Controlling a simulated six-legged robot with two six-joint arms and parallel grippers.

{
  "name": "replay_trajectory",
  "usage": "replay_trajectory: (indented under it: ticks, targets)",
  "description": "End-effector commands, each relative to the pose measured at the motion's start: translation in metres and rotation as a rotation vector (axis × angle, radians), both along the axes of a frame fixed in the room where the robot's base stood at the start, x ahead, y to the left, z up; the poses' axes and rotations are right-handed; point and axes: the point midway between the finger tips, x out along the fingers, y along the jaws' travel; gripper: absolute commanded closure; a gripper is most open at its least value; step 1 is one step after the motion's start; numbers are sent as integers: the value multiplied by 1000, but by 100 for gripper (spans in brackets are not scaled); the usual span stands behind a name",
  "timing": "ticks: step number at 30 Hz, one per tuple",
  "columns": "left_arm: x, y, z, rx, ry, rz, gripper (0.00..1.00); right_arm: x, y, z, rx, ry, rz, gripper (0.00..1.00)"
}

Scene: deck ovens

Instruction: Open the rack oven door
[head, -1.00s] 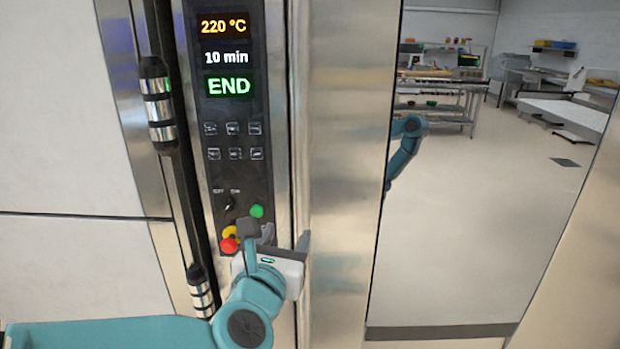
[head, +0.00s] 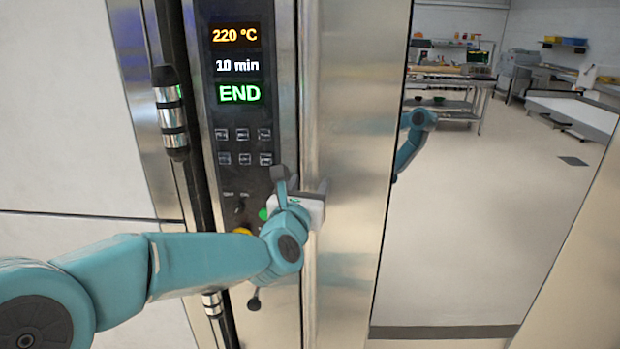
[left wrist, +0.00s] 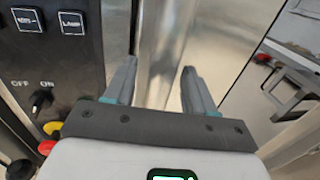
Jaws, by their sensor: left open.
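The oven's control panel (head: 236,130) is black and reads 220 °C, 10 min and END. A vertical black bar handle (head: 173,110) with chrome bands stands just left of it; my left arm crosses in front of its lower part. My left gripper (head: 300,182) is open and empty, right of the handle, by the panel's lower right edge. In the left wrist view its two fingers (left wrist: 158,68) point at a bare steel strip (left wrist: 160,35), with nothing between them. I cannot tell whether they touch it. My right gripper is not in view.
A green button (head: 263,214) and a yellow-rimmed button (head: 242,231) sit beside my left wrist; a red button (left wrist: 46,147) shows in the left wrist view. A wide steel panel (head: 350,150) stands to the right. Beyond it a room with tables (head: 445,85) shows, possibly reflected.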

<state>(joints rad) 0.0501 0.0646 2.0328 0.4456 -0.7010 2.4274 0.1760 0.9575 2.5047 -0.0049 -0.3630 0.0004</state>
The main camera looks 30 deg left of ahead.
Motion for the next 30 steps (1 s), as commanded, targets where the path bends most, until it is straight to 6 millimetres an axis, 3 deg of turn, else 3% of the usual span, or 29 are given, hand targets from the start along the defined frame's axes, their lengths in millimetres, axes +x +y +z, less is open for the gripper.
replay_trajectory:
  ticks: [4,13,18,30]
  targets:
    - [12,4,0,0,2,0,45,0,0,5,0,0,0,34]
    - [14,5,0,0,0,0,45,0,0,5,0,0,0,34]
    - [13,5,0,0,0,0,100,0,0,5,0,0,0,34]
    - [11,-3,-2,-2,2,3,100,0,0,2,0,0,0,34]
